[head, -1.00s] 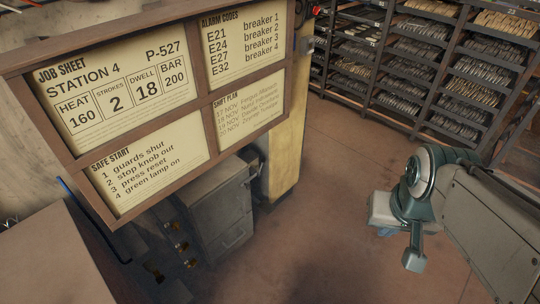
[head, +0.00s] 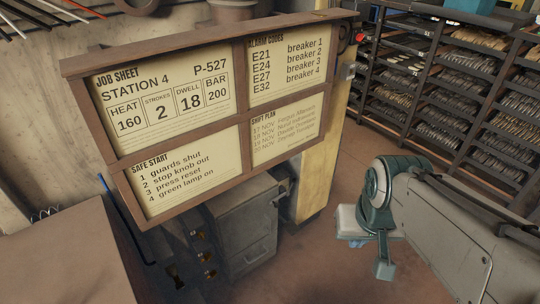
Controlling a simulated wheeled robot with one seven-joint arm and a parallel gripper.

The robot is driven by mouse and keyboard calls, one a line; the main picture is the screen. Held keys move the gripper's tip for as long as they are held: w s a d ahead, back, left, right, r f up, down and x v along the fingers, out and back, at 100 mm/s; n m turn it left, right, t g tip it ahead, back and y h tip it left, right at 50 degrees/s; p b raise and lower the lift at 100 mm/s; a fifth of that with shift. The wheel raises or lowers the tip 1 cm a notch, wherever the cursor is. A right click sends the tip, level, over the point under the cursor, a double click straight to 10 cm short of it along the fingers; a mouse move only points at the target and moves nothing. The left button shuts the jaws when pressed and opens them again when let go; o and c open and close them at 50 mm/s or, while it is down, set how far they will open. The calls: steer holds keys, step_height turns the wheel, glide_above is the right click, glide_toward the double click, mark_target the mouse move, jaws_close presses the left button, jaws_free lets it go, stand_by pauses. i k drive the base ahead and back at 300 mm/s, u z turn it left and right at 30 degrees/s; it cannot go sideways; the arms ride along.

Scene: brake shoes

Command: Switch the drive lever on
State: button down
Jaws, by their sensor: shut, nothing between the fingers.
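I cannot make out a drive lever in the head view. A small red part (head: 360,37) and a grey box (head: 350,70) sit on the edge of the yellowish pillar, too small to identify. My arm comes in from the right, with a teal joint (head: 376,194) and a short teal piece hanging below it. A pale block with a bit of blue under it shows behind the joint; I cannot tell what it is. No gripper fingers can be made out.
A wooden-framed board (head: 240,104) with a job sheet, alarm codes, safe start and shift plan fills the left centre. Below it stands a grey cabinet (head: 248,225) with brass-coloured fittings beside it. Shelving (head: 440,85) with stacked parts stands at the back right. The brown floor (head: 310,275) is clear.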

mark_target(294, 180)
steer(key=u, duration=0.05)
steer(key=i, duration=1.45)
steer(key=z, duration=0.7)
